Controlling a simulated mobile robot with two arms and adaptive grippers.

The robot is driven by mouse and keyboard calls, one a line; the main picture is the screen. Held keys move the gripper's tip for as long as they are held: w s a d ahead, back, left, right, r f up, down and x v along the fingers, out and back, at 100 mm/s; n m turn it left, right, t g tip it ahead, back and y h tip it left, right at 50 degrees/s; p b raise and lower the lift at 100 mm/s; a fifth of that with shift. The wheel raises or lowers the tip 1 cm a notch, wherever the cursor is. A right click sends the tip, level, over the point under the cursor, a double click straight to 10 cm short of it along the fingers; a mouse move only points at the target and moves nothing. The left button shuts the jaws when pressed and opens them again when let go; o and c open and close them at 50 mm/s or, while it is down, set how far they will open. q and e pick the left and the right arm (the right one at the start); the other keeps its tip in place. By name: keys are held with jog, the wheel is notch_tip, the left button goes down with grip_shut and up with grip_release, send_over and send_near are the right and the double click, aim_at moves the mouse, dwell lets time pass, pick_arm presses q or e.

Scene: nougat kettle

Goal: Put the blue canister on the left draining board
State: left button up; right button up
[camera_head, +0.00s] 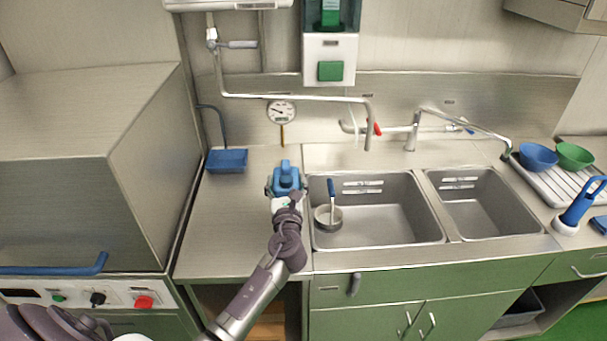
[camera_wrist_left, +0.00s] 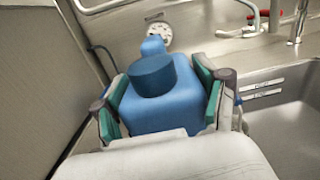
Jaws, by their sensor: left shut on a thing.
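The blue canister (camera_head: 287,177) has a darker blue cap and stands over the steel draining board (camera_head: 232,222) left of the sinks. My left gripper (camera_head: 286,192) is shut on the canister, with one finger on each side. In the left wrist view the canister (camera_wrist_left: 165,95) sits upright between the green finger pads of my left gripper (camera_wrist_left: 162,108). Its base is hidden, so I cannot tell whether it touches the board. My right gripper is not in view.
A blue box (camera_head: 227,161) stands at the back left of the board. A pan (camera_head: 328,217) with a blue handle is in the left sink (camera_head: 390,214). A tall steel cabinet (camera_head: 150,150) borders the board on the left. The board's front left is clear.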

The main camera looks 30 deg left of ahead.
pick_arm(q)
jog(key=shift+s+a+f, duration=0.1)
jog(key=shift+a+f, duration=0.15)
jog(key=shift+a, duration=0.25)
jog(key=shift+s+a+f, duration=0.1)
jog(key=shift+a+f, duration=0.1)
jog(key=shift+a, duration=0.25)
jog(key=shift+f+b, duration=0.35)
jog(key=shift+f, duration=1.65)
jog(key=o, duration=1.4)
jog(key=shift+f, duration=0.25)
jog(key=o, duration=0.4)
jog(key=shift+s+d, duration=0.1)
jog(key=shift+r, duration=0.15)
